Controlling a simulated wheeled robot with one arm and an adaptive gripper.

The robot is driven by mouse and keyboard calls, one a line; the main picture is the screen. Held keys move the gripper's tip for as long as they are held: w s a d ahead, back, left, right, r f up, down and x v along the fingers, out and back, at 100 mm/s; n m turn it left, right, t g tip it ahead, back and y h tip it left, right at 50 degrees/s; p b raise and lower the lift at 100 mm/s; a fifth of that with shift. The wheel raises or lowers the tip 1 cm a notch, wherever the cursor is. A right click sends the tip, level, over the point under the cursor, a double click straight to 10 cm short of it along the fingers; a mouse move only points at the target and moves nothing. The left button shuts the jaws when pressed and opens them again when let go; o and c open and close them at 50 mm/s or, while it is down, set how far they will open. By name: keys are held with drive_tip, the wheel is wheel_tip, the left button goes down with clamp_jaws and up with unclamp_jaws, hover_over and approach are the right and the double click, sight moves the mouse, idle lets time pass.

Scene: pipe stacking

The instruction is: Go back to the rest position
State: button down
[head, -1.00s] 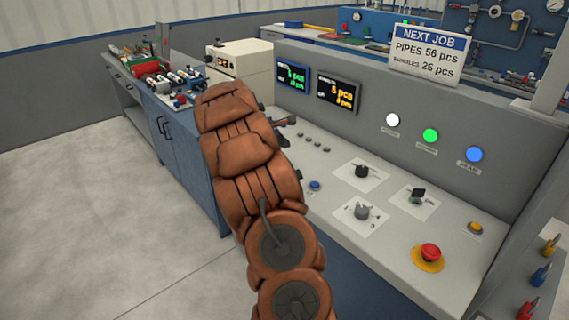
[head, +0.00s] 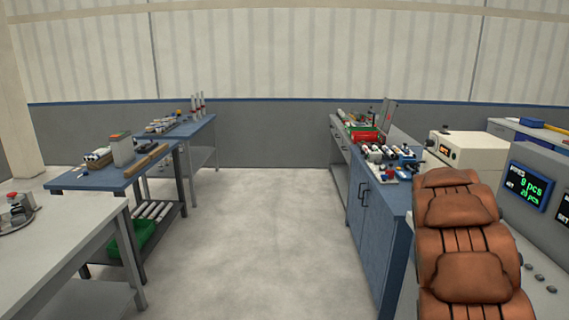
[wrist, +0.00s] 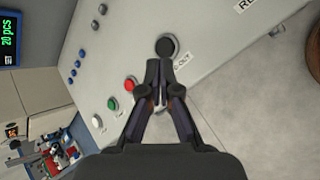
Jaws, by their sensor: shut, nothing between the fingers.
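My gripper (wrist: 157,80) shows in the wrist view with its fingers together and nothing between them. It is in front of a grey control panel (wrist: 215,50). A black round knob (wrist: 166,48) lies just beyond the fingertips; I cannot tell whether they touch it. Red (wrist: 130,84), green (wrist: 113,103) and white (wrist: 97,122) round buttons or lamps line the panel to the left of the fingers. In the head view only my brown arm shows at the lower right; the gripper is hidden there.
A blue cabinet (head: 375,215) with parts on top stands left of my arm, beside a beige box (head: 468,150). A green-lit display (head: 529,186) is at the right. Blue tables (head: 110,178) and a pale table (head: 70,225) stand at the left. The floor (head: 260,240) between is clear.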

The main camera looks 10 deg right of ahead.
drive_tip(key=s+a+r+m+y, duration=0.1)
drive_tip(key=s+a, duration=0.1)
drive_tip(key=a, duration=0.6)
drive_tip(key=s+a+r+m+y, duration=0.1)
drive_tip(key=s+a+r+m, duration=0.1)
drive_tip(key=a, duration=0.6)
drive_tip(key=s+a+f+m+y, duration=0.1)
drive_tip(key=s+a+y, duration=0.1)
drive_tip(key=s+a, duration=0.5)
drive_tip(key=s+a+f+y, duration=0.1)
drive_tip(key=s+a, duration=0.6)
drive_tip(key=a, duration=0.8)
drive_tip(key=s+a+f+m+y, duration=0.1)
drive_tip(key=s+a+y, duration=0.2)
drive_tip(key=s+a, duration=0.4)
drive_tip(key=a, duration=0.4)
drive_tip(key=shift+s+a+f+m, duration=0.2)
drive_tip(key=shift+s+f+m, duration=0.05)
drive_tip(key=shift+m, duration=0.05)
